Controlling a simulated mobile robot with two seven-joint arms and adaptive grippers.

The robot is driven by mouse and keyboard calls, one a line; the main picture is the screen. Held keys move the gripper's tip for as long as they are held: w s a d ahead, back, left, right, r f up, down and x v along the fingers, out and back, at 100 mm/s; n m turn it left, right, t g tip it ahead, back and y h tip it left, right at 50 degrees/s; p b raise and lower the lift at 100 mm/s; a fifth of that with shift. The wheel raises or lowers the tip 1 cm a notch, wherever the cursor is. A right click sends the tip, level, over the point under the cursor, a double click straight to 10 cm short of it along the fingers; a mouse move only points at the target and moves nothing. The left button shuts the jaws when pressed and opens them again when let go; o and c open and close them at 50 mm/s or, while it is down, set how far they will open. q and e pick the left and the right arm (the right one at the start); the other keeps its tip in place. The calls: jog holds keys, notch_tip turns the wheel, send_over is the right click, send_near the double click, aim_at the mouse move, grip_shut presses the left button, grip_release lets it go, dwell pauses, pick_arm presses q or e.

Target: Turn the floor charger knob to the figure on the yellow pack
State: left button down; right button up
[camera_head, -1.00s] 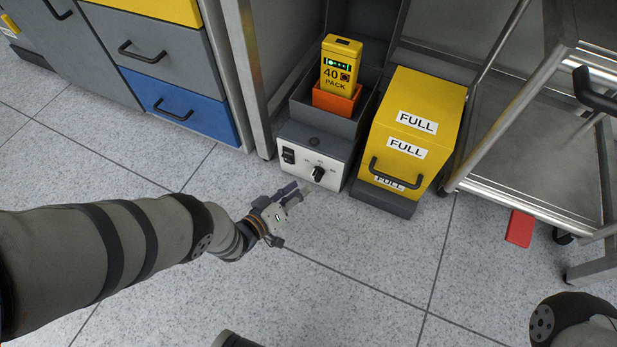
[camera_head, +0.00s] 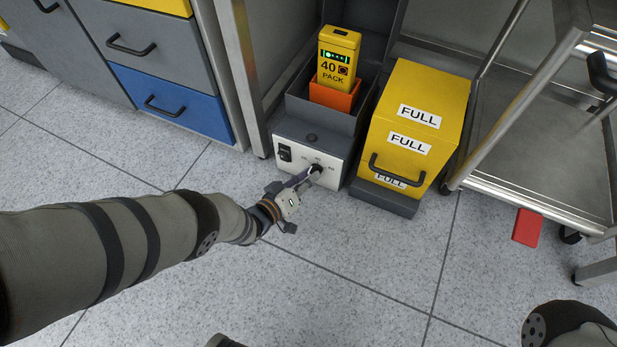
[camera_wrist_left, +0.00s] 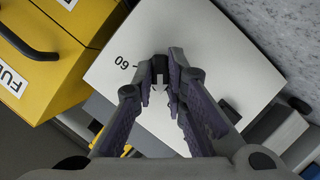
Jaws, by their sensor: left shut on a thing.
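The yellow pack (camera_head: 338,58) stands upright in an orange socket (camera_head: 334,95) on top of the charger and is marked "40 PACK", with green lights above. The floor charger (camera_head: 287,133) is a dark box with a white front panel. Its black knob (camera_head: 318,169) is low on that panel, with small figures around it. My left gripper (camera_head: 308,178) is shut on the knob. In the left wrist view its fingertips (camera_wrist_left: 160,76) are on either side of the knob (camera_wrist_left: 159,64), beside an inverted "60" mark. The fingers partly hide the knob, and I cannot tell where its pointer stands. My right gripper is not in view.
A yellow box (camera_head: 419,100) labelled "FULL" stands close to the charger's right. A metal trolley (camera_head: 530,185) is further right, with a red block (camera_head: 527,227) on the floor by it. A drawer cabinet (camera_head: 165,90) is at the left. A black switch (camera_head: 285,153) sits on the panel's left.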

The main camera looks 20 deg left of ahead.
pick_arm(q)
jog(key=shift+d+m+g+y, duration=0.15)
jog(key=shift+m+y, duration=0.7)
jog(key=shift+m, duration=0.5)
jog(key=shift+d+m+g+y, duration=0.15)
jog(key=shift+m+y, duration=0.7)
jog(key=shift+m, duration=0.5)
jog(key=c, duration=1.6)
grip_release()
